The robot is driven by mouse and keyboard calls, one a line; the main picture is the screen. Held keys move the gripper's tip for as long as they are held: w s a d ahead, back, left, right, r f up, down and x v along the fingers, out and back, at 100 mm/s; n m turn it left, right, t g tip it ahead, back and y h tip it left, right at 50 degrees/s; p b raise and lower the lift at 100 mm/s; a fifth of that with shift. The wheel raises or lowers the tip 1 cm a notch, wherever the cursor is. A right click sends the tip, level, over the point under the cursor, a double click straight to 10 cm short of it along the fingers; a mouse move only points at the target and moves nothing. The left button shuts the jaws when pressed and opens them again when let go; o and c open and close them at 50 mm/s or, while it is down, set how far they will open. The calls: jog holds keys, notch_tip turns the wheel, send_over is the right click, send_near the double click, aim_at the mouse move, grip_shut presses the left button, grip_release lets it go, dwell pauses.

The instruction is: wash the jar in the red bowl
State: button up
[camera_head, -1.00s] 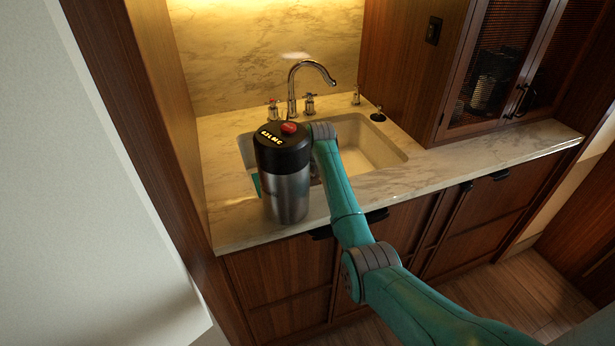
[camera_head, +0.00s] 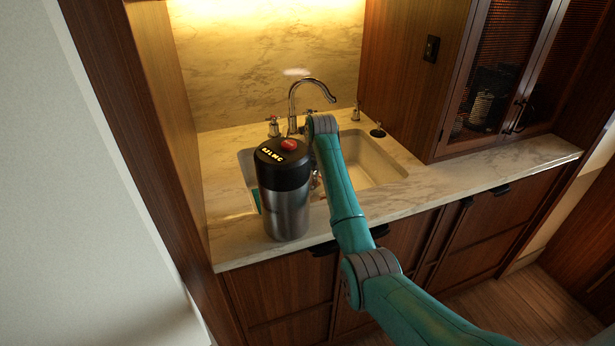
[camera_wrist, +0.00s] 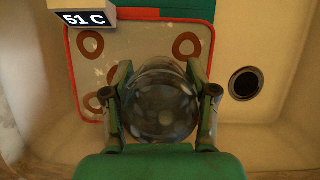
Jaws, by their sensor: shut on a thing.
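In the wrist view a clear, rounded glass jar (camera_wrist: 165,108) sits between the two green fingers of my gripper (camera_wrist: 158,70), which is shut on it. The jar is over the pale sink (camera_wrist: 285,125); I cannot tell whether it touches the bottom. Behind it lies a flat, whitish, red-edged piece (camera_wrist: 140,50) with brown rings; I cannot tell whether it is part of the red bowl. No clear red bowl shows. In the head view my gripper and the jar are hidden behind my arm and a tall canister.
The steel canister with black lid and red button (camera_head: 286,210) stands at the counter's front edge, left of my arm. The faucet (camera_head: 310,85) arches behind the sink. The right counter (camera_head: 480,158) is clear. The drain (camera_wrist: 245,84) is to the jar's right.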

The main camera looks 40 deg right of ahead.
jog(key=shift+r, duration=0.1)
dwell(0.3)
notch_tip(320, 180, up, 11)
jog(key=shift+r, duration=0.2)
dwell(0.6)
dwell(0.4)
